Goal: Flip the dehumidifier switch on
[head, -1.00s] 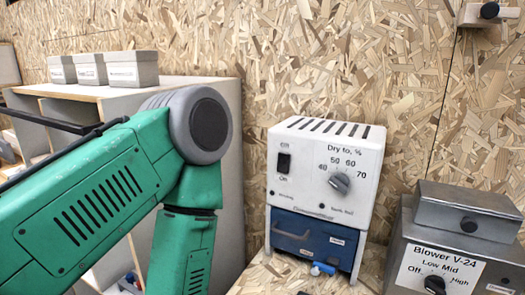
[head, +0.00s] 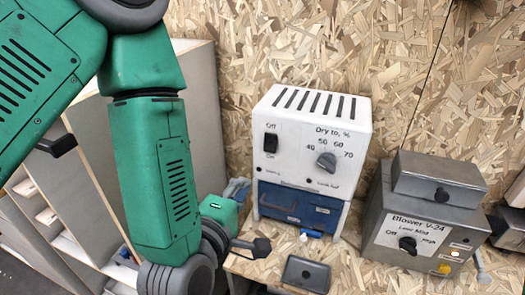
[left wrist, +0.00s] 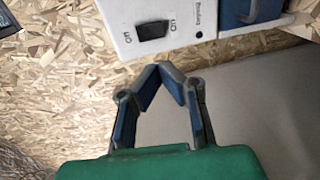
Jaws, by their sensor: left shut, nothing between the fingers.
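The dehumidifier (head: 345,135) is a white box with a slotted top, a grey dial (head: 326,162) and a blue lower section. Its black rocker switch (head: 270,143) is at the left of the front, with "Off" above and "On" below. I cannot tell which way it is tipped. My left gripper (head: 260,247) is below and in front of the dehumidifier, partly hidden by my arm. In the left wrist view, the gripper (left wrist: 162,70) is shut and empty, with its tips apart from the switch (left wrist: 152,31) and pointing toward the white panel (left wrist: 190,20). My right gripper is not in view.
A grey metal blower (head: 390,220) with a black knob stands to the right. A dark box (head: 306,274) lies on the bench in front of the dehumidifier. A chipboard wall (head: 300,40) closes off the back. A shelf unit (head: 205,120) stands at the left.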

